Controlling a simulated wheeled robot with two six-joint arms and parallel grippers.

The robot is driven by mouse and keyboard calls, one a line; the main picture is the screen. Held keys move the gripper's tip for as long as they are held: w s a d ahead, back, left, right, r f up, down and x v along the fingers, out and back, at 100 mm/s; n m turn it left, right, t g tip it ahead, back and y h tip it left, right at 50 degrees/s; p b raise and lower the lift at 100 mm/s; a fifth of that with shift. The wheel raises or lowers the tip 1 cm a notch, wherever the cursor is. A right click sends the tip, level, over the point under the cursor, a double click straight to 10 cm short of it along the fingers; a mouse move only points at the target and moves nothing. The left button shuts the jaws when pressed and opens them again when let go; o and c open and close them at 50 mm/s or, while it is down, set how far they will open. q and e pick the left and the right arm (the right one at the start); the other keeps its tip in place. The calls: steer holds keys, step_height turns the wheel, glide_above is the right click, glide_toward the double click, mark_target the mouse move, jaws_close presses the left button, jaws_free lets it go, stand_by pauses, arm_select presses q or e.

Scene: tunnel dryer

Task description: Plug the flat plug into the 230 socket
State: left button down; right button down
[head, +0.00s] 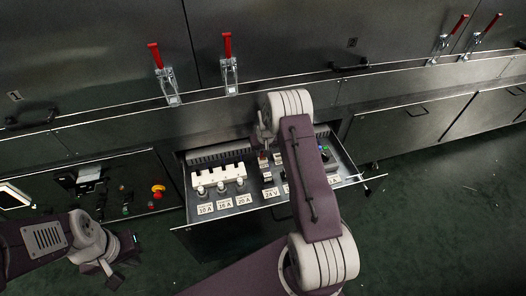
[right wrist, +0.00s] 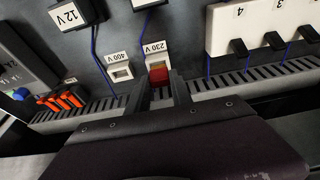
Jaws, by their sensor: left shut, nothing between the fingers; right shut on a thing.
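In the right wrist view, the 230 socket (right wrist: 155,55) is a white block with a "230 V" label, on the dark panel. A small red flat plug (right wrist: 158,75) sits right at its front and covers its opening. My right gripper (right wrist: 162,92) is shut on the plug, with dark fingers either side. I cannot tell how far the plug is in the socket. In the head view my right gripper (head: 264,140) is over the open drawer, partly hidden by its wrist. My left gripper (head: 108,268) is shut and empty at the lower left, away from the drawer.
A white 400 V socket (right wrist: 121,72) with an open slot is just left of the 230 socket. A slotted duct (right wrist: 90,112) runs along the panel. Orange connectors (right wrist: 62,101) are at left. The drawer (head: 340,165) has several breakers and labels; red-handled clamps (head: 228,62) stand behind.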

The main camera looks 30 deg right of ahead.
steer(key=shift+f+b, duration=0.45)
steer(key=shift+f, duration=0.3)
steer(key=c, duration=1.1)
jaws_free()
steer(key=shift+o, duration=0.2)
steer(key=p+v, duration=0.4)
steer(key=v, duration=0.5)
